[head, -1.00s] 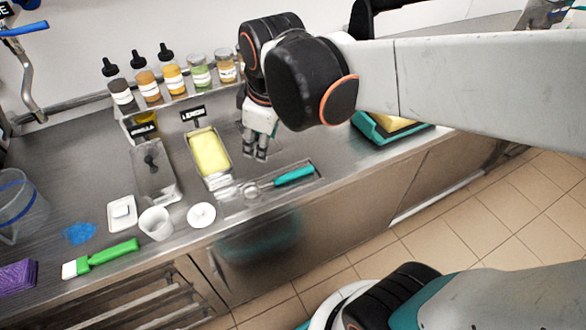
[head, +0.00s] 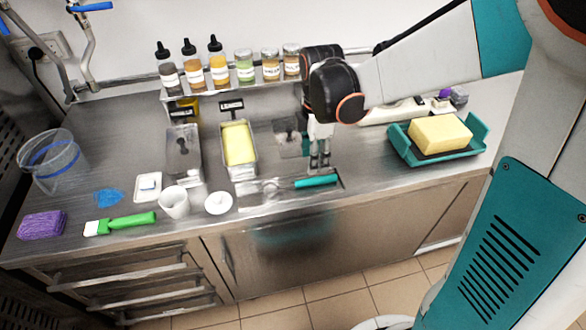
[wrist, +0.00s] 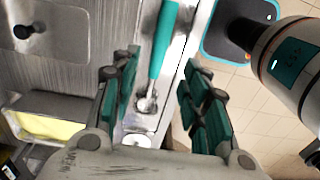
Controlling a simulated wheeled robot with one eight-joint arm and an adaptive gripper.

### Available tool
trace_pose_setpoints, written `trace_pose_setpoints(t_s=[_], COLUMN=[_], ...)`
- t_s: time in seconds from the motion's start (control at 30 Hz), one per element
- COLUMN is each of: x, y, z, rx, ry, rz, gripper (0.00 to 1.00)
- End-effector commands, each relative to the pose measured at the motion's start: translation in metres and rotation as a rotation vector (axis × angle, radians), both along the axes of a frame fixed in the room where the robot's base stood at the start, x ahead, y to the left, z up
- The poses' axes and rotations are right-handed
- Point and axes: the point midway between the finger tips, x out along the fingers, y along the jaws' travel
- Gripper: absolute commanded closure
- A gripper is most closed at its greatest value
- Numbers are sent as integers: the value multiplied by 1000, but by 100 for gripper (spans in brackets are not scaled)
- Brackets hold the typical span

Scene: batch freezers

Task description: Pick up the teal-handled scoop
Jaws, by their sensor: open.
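The teal-handled scoop (head: 316,181) lies in a shallow recessed tray (head: 341,181) near the counter's front edge, its handle to the right and its metal end to the left. My gripper (head: 319,166) is just above and behind the handle, pointing down. In the wrist view the scoop (wrist: 163,42) runs upright through the picture, between and beyond the two spread fingers of my gripper (wrist: 165,88). The fingers are open and empty.
Left of the scoop are a pan of yellow ice cream (head: 238,145), a white lid (head: 219,203) and a white cup (head: 174,202). A teal tray (head: 470,148) with a yellow block (head: 440,134) stands to the right. Bottles (head: 193,68) and jars line the back shelf.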

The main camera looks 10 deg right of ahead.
Motion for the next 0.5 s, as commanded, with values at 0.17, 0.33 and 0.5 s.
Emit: trace_pose_setpoints(t_s=[0.17,0.33,0.5], x=[0,0,0], y=[0,0,0], z=[-28,-36,-51], rx=[0,0,0], ry=[-1,-1,-1], rz=[-1,-1,-2], gripper=[58,58,58])
